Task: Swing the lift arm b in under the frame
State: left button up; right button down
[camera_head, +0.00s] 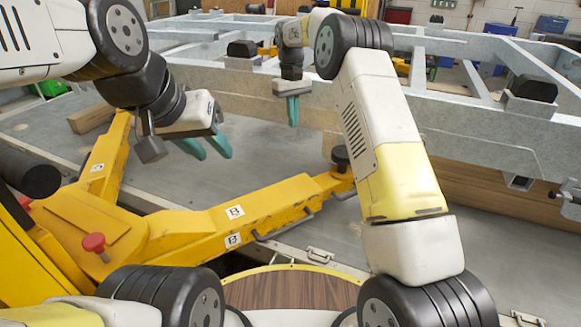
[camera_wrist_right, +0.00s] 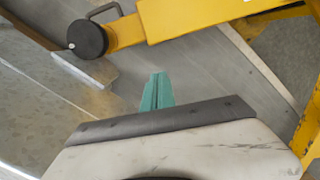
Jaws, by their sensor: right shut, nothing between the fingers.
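Lift arm b (camera_head: 235,213), yellow with "B" labels, reaches from the yellow lift base at left toward the right. Its round black pad (camera_head: 341,157) is close to the near side of the grey metal frame (camera_head: 470,125); I cannot tell whether it is under it. The right wrist view shows the arm (camera_wrist_right: 190,15) and its pad (camera_wrist_right: 88,38). My right gripper (camera_head: 293,110) is shut and empty, pointing down beside the frame, beyond the pad; its teal fingers (camera_wrist_right: 158,92) are apart from the arm. My left gripper (camera_head: 208,149) is open and empty above the floor, behind lift arm b.
Another yellow lift arm (camera_head: 110,155) extends away at left, near a wooden block (camera_head: 92,116). A red knob (camera_head: 94,243) stands on the lift base. A grab handle (camera_head: 285,226) runs along lift arm b. Grey floor between the two lift arms is clear.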

aim_at(290, 179)
jog(key=w+a+f+n+g+h, duration=0.1)
jog(key=a+f, duration=0.3)
jog(key=f, duration=0.7)
jog(key=shift+s+d+f, duration=0.5)
jog(key=shift+s+f, duration=0.35)
jog(key=shift+f, duration=0.9)
jog(key=shift+s+d+f, duration=0.55)
jog(key=shift+s+f, duration=0.35)
jog(key=shift+f, duration=0.8)
jog(key=shift+s+d+f, duration=0.5)
jog(key=shift+s+f, duration=0.35)
jog(key=shift+f, duration=0.9)
